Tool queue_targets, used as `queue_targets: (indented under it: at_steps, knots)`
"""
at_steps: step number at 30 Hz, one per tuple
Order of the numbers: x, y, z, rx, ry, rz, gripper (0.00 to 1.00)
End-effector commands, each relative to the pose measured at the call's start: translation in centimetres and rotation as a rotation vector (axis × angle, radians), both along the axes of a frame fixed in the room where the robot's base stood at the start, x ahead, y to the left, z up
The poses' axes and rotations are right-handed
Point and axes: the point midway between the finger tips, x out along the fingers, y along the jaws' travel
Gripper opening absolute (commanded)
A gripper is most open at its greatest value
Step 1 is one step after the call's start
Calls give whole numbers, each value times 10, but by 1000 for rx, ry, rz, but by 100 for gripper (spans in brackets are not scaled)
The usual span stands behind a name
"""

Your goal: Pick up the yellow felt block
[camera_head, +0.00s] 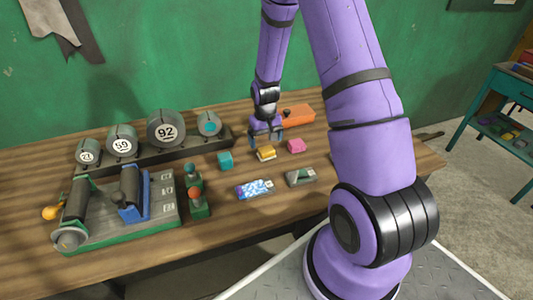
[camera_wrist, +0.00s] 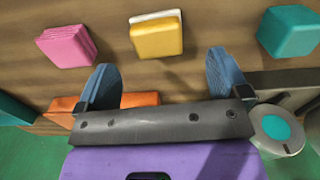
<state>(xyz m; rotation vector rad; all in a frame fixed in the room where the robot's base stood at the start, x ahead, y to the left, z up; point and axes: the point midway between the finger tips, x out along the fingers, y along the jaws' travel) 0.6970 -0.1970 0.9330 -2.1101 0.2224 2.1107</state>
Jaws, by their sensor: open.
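The yellow felt block (camera_head: 266,154) lies on the wooden table, between a teal block and a pink block. In the wrist view the yellow block (camera_wrist: 157,37) is ahead of my fingertips, roughly centred between them, with a pale edge along its far side. My gripper (camera_head: 266,137) is just behind and above the block in the head view. In the wrist view its two blue fingers (camera_wrist: 162,72) are spread apart with nothing between them. The block appears clear of both fingers.
A pink block (camera_head: 296,145) and a teal block (camera_head: 225,160) flank it. An orange box (camera_head: 297,114) lies behind. A patterned blue packet (camera_head: 254,189) and a grey-green item (camera_head: 300,177) lie in front. Numbered drums (camera_head: 166,130) stand at left.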

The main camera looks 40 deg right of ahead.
Motion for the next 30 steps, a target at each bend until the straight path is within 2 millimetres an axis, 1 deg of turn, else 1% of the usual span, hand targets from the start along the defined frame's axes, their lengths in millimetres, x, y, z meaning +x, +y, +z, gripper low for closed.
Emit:
queue_targets:
  at_steps: [5,12,15,19,25,26,27,29,30]
  knots:
    - [0,0,-10,0,1,0,94]
    - [0,-3,-41,1,3,1,94]
    - [0,-3,-50,0,1,0,94]
    - [0,-3,-56,0,0,0,94]
    - [1,-3,-56,0,0,0,94]
    - [1,-3,-56,0,0,0,89]
    - [1,-3,-56,0,0,0,80]
    - [1,-3,-56,0,0,0,66]
    - [1,-3,-56,0,0,0,57]
